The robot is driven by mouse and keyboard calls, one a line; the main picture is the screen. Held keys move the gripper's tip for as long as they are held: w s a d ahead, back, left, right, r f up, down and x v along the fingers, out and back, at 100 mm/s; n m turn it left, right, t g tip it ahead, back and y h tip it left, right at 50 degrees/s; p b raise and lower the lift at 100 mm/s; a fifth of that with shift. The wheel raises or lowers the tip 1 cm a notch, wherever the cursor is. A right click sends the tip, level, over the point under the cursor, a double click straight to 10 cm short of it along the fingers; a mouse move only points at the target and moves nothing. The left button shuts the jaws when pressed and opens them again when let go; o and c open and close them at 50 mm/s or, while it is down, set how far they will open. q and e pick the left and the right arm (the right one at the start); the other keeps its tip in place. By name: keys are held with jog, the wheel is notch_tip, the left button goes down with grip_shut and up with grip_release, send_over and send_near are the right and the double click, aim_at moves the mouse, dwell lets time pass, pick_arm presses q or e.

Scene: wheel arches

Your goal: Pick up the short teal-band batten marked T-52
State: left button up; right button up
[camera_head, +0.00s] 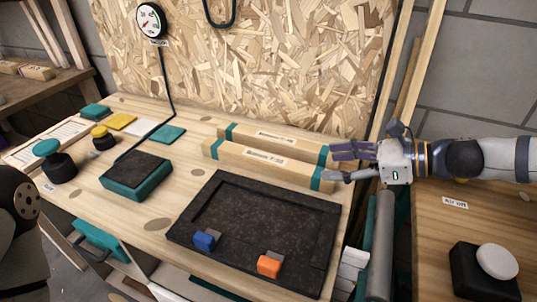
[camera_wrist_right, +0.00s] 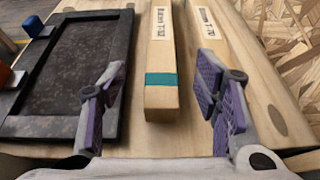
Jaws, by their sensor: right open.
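Two pale wooden battens with teal bands lie side by side on the bench. The front batten (camera_head: 262,164) has a label that seems to read T-52, though the print is small. The rear batten (camera_head: 272,138) has an unclear label, and its right end is partly hidden by my right gripper. My right gripper (camera_head: 331,166) is open at the right end of the front batten. In the right wrist view the front batten (camera_wrist_right: 161,97) shows between the spread purple-padded fingers, with no grip visible. The rear batten (camera_wrist_right: 206,38) passes behind the right finger. My left gripper is out of view.
A dark tray (camera_head: 260,225) with a blue block (camera_head: 205,240) and an orange block (camera_head: 269,265) lies in front of the battens. A chipboard panel (camera_head: 270,60) stands behind. A teal-sided dark block (camera_head: 136,175) sits left. A gap separates the bench from the right-hand table (camera_head: 440,235).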

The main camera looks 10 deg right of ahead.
aim_at(302, 168)
jog(key=b+x, duration=0.1)
jog(key=x, duration=0.2)
jog(key=f+b+x, duration=0.1)
jog(key=x, duration=0.5)
jog(key=shift+f+b, duration=0.4)
jog(key=shift+w+a, duration=0.15)
jog(key=shift+w, duration=0.05)
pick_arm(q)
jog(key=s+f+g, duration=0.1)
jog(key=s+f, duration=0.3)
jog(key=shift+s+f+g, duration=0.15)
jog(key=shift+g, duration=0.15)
pick_arm(e)
jog(key=shift+r, duration=0.2)
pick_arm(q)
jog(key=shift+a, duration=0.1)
pick_arm(e)
grip_shut()
